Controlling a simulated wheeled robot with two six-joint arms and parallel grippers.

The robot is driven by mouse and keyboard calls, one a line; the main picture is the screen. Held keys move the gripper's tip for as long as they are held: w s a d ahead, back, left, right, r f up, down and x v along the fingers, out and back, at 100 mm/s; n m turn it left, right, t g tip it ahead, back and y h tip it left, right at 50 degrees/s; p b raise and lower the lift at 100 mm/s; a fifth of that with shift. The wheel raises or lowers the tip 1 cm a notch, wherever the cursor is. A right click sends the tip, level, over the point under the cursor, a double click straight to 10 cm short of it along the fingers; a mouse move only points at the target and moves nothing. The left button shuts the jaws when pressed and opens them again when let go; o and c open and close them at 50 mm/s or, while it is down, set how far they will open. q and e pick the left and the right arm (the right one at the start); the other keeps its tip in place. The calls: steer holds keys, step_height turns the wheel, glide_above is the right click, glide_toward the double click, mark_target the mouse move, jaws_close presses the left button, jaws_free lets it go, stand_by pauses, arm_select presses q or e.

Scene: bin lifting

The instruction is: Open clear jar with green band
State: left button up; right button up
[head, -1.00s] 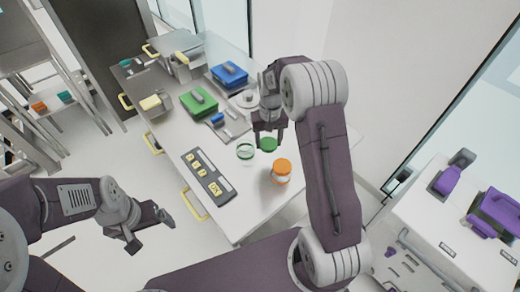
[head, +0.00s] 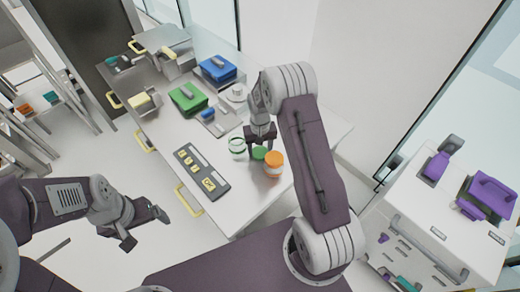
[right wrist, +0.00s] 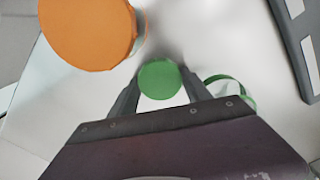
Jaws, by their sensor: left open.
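The clear jar with a green band (head: 237,147) stands on the white table, with its top uncovered in the head view. Part of its green rim shows in the right wrist view (right wrist: 246,100). A green round lid (head: 259,152) is beside the jar, at my right gripper (head: 262,140). In the right wrist view the lid (right wrist: 160,80) lies between the fingertips, which appear to touch its sides. Whether it touches the table is unclear. My left gripper (head: 145,224) is open and empty, away from the table at lower left.
An orange-lidded jar (head: 273,164) stands close beside the green lid. A grey button panel (head: 201,174) lies left of the jars. Green (head: 187,99) and blue (head: 217,69) boxes are farther back. A side cart (head: 455,225) carries purple items.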

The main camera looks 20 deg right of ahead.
mark_target(260, 152)
steer(key=shift+o, duration=0.8)
steer(key=shift+w+r, duration=0.1)
steer(key=shift+r, duration=0.25)
step_height(260, 152, up, 12)
steer(key=s+a+n, duration=0.1)
steer(key=s+a, duration=0.1)
steer(key=s, duration=0.7)
steer(key=s+a+f+n+t, duration=0.1)
steer(key=s+a, duration=0.2)
steer(key=s, duration=0.6)
steer(key=shift+s+f, duration=0.3)
